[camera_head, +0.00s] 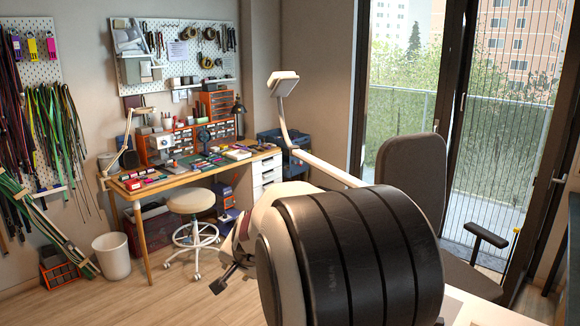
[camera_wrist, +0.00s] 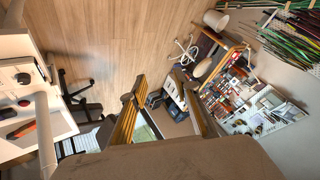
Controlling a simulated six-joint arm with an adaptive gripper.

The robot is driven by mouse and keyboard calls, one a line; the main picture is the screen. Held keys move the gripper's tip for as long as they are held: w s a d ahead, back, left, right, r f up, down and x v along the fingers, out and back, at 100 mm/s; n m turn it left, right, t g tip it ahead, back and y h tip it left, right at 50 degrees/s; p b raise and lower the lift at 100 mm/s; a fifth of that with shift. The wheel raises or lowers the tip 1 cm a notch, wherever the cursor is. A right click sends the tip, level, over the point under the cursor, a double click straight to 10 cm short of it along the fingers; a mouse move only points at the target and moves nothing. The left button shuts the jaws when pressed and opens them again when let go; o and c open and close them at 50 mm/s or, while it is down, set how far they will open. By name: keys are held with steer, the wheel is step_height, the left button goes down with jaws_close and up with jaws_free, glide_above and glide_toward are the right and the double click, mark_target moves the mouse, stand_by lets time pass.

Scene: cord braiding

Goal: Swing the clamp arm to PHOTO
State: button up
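A pale jointed arm with a flat rectangular head (camera_head: 283,82) rises behind my own arm in the head view; it looks like the clamp arm, but I cannot be sure. Its lower end is hidden behind my arm link. In the wrist view a grey tube (camera_wrist: 46,135) stands at the left beside a white worktop, and I cannot tell whether it is the same arm. No PHOTO mark is readable. My gripper (camera_wrist: 160,79) has its two fingers spread apart with nothing between them. It is clear of the tube. In the head view it is mostly hidden by my arm.
A wooden workbench (camera_head: 152,187) with tools stands at the back left. A round stool (camera_head: 190,201) and a white bin (camera_head: 112,256) are before it. A grey office chair (camera_head: 410,180) stands to the right by the windows. The wooden floor (camera_wrist: 120,35) between is open.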

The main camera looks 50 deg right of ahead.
steer(key=w+d+r+m+t+h, duration=0.1)
steer(key=w+d+m+h, duration=0.25)
steer(key=d, duration=0.65)
steer(key=m+h, duration=0.9)
steer(key=m, duration=0.5)
glide_toward(313, 164)
steer(key=shift+g, duration=0.4)
steer(key=x, duration=0.4)
steer(key=shift+w+r, duration=0.15)
steer(key=shift+w, duration=0.15)
steer(key=shift+w+d, duration=0.1)
steer(key=shift+d, duration=0.1)
steer(key=shift+x, duration=3.65)
steer(key=shift+d, duration=0.1)
